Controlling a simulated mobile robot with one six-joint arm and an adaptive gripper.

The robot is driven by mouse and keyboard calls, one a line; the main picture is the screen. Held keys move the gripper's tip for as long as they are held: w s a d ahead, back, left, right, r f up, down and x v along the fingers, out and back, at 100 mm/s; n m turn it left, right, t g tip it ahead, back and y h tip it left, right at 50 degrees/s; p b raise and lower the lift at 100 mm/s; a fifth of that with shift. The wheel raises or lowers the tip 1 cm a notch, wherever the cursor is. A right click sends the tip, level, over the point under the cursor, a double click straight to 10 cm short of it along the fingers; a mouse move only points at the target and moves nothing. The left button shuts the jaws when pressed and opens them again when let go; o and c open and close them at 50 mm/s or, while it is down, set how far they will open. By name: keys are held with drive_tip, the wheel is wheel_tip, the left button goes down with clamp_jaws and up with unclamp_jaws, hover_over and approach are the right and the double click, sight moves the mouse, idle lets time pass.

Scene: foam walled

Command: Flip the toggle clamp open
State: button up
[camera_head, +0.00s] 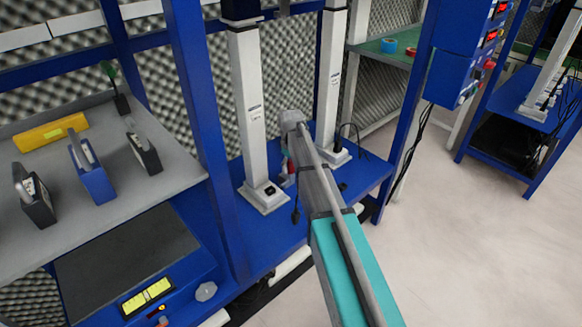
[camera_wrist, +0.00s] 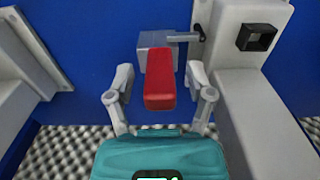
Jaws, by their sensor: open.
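The toggle clamp shows in the wrist view as a red handle (camera_wrist: 159,88) in front of a grey metal block (camera_wrist: 155,42). A thin grey rod (camera_wrist: 184,38) runs from the block toward the right. My gripper (camera_wrist: 160,76) is open, with one finger on each side of the red handle. A gap shows on both sides, so the fingers look apart from it. In the head view, a bit of red (camera_head: 291,167) shows beside my arm, low between the two white columns. My arm hides most of the clamp and fingers there.
White columns stand at the left (camera_head: 250,115) and right (camera_head: 329,85) of the clamp, on a blue bench (camera_head: 268,236). A blue post (camera_head: 204,140) and a grey shelf (camera_head: 100,205) with several small devices are at the left. Grey floor (camera_head: 470,240) is open at the right.

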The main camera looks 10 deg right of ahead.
clamp_jaws()
idle(0.3)
drive_tip(key=shift+w+a, duration=0.1)
drive_tip(key=shift+a, duration=0.15)
